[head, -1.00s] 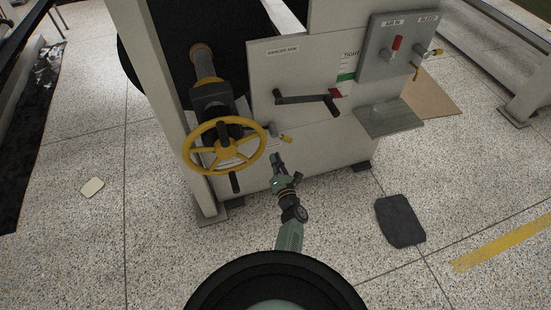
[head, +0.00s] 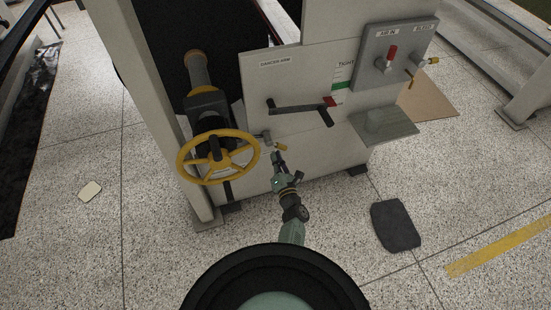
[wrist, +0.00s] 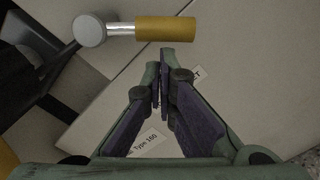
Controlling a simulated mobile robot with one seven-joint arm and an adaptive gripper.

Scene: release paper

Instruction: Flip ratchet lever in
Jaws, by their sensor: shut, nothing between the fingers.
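The ratchet lever (head: 281,148) is a short lever with a yellow grip, just right of the yellow handwheel (head: 183,165) on the machine's front. In the wrist view the lever's yellow grip (wrist: 168,30) points right from a bright metal stem and a round grey hub (wrist: 89,30). My gripper (head: 277,156) is shut and empty, just below the lever in the head view. In the wrist view its closed fingertips (wrist: 163,62) are just below the yellow grip, with a small gap in the picture. I cannot tell whether they touch.
A dark crank marked dancer arm (head: 300,109) is on the panel above right. A grey valve box (head: 383,72) with a red handle and a grey shelf (head: 395,131) are further right. A dark mat (head: 396,225) lies on the floor. The floor in front is otherwise mostly clear.

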